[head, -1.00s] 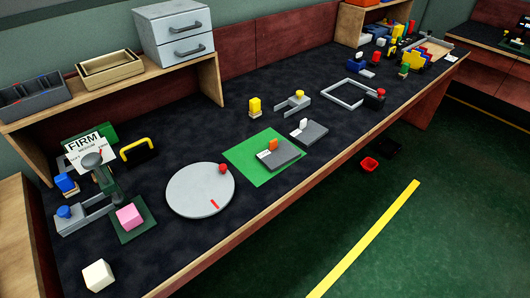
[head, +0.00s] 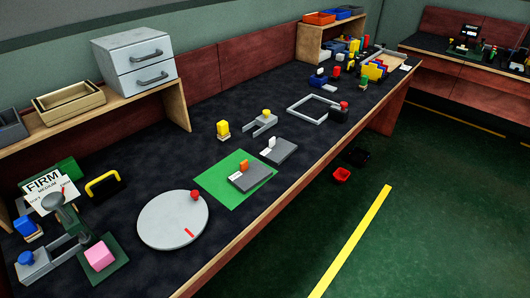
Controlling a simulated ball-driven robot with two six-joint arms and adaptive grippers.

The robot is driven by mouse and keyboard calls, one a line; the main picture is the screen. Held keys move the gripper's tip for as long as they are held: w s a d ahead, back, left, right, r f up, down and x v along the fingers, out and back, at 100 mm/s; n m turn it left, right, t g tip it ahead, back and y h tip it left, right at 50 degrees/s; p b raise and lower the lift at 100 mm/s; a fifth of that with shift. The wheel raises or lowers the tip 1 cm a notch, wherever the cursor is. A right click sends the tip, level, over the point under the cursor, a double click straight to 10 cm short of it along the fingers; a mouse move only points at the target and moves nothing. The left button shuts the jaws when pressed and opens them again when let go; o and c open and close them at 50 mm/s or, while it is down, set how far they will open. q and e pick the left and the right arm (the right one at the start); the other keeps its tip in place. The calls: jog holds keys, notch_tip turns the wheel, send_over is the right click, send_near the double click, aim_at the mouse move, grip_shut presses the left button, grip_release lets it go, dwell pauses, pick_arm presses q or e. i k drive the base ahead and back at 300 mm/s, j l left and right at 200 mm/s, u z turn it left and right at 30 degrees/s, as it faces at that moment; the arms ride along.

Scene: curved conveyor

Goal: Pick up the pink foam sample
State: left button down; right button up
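The pink foam sample (head: 100,256) is a small pink block at the lower left of the head view. It sits on a dark green square pad (head: 118,270), beside a grey-green press-like device (head: 66,212) with a lever. A white card reading FIRM (head: 46,188) stands behind the device. Neither of my grippers shows in the head view.
A grey round disc (head: 160,222) with a red knob lies to the right of the sample. A shelf with grey drawers (head: 134,62) stands behind. The table's front edge is wooden.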

aim_at(99, 256)
jog(key=u, duration=1.35)
